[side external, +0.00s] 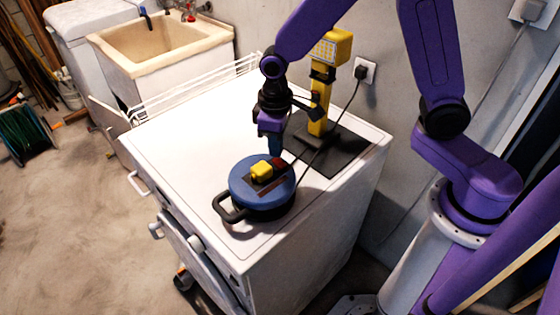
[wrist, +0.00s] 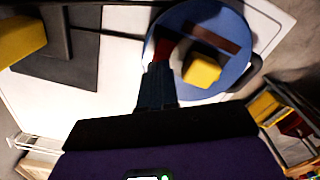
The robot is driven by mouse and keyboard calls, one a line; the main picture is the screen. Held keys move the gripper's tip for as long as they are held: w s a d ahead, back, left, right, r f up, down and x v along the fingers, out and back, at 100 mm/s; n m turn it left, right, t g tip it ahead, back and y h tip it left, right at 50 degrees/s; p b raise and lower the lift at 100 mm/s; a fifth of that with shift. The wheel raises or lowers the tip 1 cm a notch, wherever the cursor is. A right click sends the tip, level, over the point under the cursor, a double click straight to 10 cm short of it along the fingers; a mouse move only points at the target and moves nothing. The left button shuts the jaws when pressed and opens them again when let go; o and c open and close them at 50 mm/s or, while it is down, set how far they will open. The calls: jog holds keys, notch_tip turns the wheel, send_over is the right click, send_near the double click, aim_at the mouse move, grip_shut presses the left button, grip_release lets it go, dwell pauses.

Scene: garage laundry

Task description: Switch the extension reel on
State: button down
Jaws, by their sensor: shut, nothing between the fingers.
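The extension reel (side external: 250,190) is a round blue drum with a black body and a black loop handle, near the front right of the white appliance top. A yellow block (side external: 261,171) and a small red switch (side external: 279,164) are on its top. In the wrist view the reel (wrist: 233,72) is at upper right, with the red switch (wrist: 164,47) at its left edge. My gripper (side external: 275,153) is shut and empty, pointing down at the switch. In the wrist view its fingertips (wrist: 157,70) partly cover the switch; I cannot tell whether they touch it.
A yellow work lamp (side external: 321,100) stands on a black mat (side external: 344,152) behind the reel, close to my gripper. A black cord (side external: 326,139) runs to the wall socket (side external: 365,71). A white wire rack (side external: 195,93) edges the back left. The left of the top is clear.

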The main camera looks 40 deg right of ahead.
aim_at(276, 160)
jog(key=shift+f, duration=0.9)
dwell(0.4)
jog(key=shift+r, duration=3.55)
jog(key=s+d+r+n, duration=0.1)
jog(key=s+d+n, duration=0.2)
jog(key=s, duration=0.8)
jog(key=s+d+r+n, duration=0.2)
jog(key=s+d, duration=0.4)
jog(key=s, duration=0.5)
jog(key=shift+s+r+n, duration=0.3)
jog(key=shift+s+n, duration=0.05)
jog(key=shift+n, duration=0.45)
